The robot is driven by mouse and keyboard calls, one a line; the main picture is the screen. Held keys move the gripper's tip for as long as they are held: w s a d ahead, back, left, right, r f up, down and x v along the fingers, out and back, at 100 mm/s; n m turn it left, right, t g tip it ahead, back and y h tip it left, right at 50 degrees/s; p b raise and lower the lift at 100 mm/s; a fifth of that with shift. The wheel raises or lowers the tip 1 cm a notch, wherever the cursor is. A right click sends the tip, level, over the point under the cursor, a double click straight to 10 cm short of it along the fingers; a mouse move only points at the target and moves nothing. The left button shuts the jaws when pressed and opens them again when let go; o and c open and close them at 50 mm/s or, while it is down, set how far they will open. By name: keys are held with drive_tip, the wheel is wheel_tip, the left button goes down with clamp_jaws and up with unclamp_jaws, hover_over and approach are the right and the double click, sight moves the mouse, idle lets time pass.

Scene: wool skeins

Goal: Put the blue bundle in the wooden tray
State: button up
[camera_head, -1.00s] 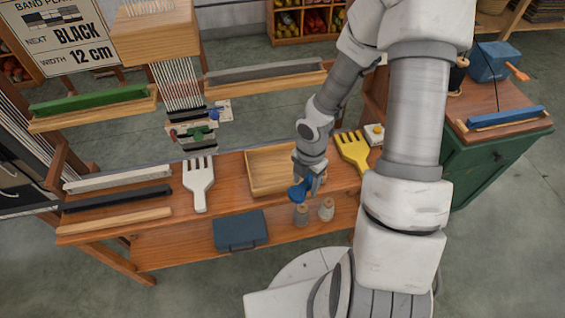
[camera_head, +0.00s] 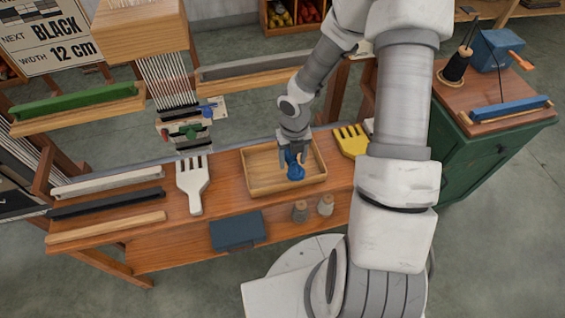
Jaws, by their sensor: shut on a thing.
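The blue bundle (camera_head: 295,170) is in my gripper (camera_head: 292,162), which is shut on it. Both are over the inside of the wooden tray (camera_head: 262,187), right of its middle. The bundle hangs below the fingers, close to the tray floor; I cannot tell whether it touches. The tray is a shallow, light-wood box on the wooden bench, and no other thing shows in it. My gripper and wrist hide part of its back wall.
A white fork-shaped comb (camera_head: 193,185) lies left of the tray, and a yellow one (camera_head: 351,141) lies to its right. Two small spools (camera_head: 300,211) and (camera_head: 325,206) stand on the lower shelf. A dark blue box (camera_head: 237,231) is there too.

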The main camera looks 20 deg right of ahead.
drive_tip(key=w+f, duration=0.1)
drive_tip(key=w+a+f, duration=0.1)
drive_tip(key=w, duration=0.1)
drive_tip(key=w+f, duration=0.1)
drive_tip(key=shift+w+a, duration=0.25)
drive_tip(key=shift+a, duration=0.05)
drive_tip(key=shift+f+b, duration=0.7)
drive_tip(key=shift+f, duration=1.25)
drive_tip(key=shift+f, duration=0.1)
drive_tip(key=o, duration=1.3)
drive_tip(key=shift+o, duration=0.2)
wheel_tip(320, 180, up, 12)
drive_tip(key=p, duration=0.3)
